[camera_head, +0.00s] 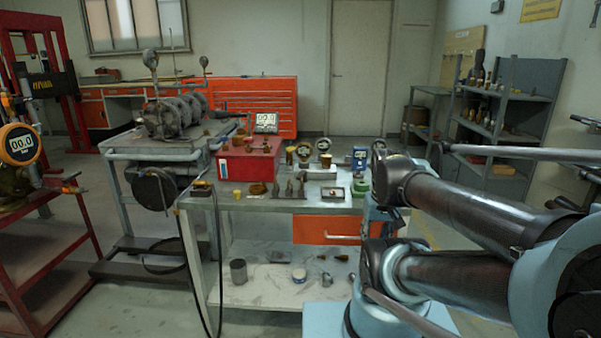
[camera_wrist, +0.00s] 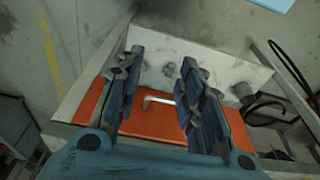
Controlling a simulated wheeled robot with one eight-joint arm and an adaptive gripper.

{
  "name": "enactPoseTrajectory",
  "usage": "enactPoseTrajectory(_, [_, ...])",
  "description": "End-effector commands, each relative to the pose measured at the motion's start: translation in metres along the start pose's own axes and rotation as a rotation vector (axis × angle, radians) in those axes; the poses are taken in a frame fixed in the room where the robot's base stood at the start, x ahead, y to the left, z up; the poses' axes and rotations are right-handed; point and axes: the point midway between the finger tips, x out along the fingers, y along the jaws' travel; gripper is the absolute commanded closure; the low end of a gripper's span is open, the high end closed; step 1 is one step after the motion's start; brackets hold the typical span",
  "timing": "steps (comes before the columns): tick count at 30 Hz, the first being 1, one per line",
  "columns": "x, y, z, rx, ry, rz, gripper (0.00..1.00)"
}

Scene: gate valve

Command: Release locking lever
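My gripper (camera_wrist: 160,68) is open and empty in the wrist view, its two dark blue fingers spread apart. Behind the gap I see an orange drawer front (camera_wrist: 140,118) with a pale handle (camera_wrist: 157,99); I cannot tell that the fingers touch either. In the head view my arm fills the right side, and my fingers cannot be made out. A brass-coloured body (camera_head: 12,184) under a round gauge reading 00.0 (camera_head: 20,146) stands at the far left, with a small red part (camera_head: 70,188) nearby. I cannot tell which part is the locking lever.
A workbench (camera_head: 330,205) holds a red box (camera_head: 248,165) and several small parts, with a lower shelf (camera_head: 265,287). A grey cart (camera_head: 125,195) carries a grey metal assembly (camera_head: 170,118). A red stand (camera_head: 55,240) is at left. Some floor (camera_head: 110,305) is clear in front.

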Motion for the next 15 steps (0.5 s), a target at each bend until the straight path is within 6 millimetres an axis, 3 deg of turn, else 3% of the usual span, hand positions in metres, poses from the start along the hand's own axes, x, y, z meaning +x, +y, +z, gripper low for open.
enactPoseTrajectory(2, [-0.006, -0.001, 0.001, 0.002, 0.0, -0.001, 0.65])
enactPoseTrajectory(5, [-0.02, -0.004, -0.014, 0.014, -0.008, -0.005, 0.65])
enactPoseTrajectory(15, [-0.096, -0.034, -0.108, 0.089, -0.059, -0.017, 0.65])
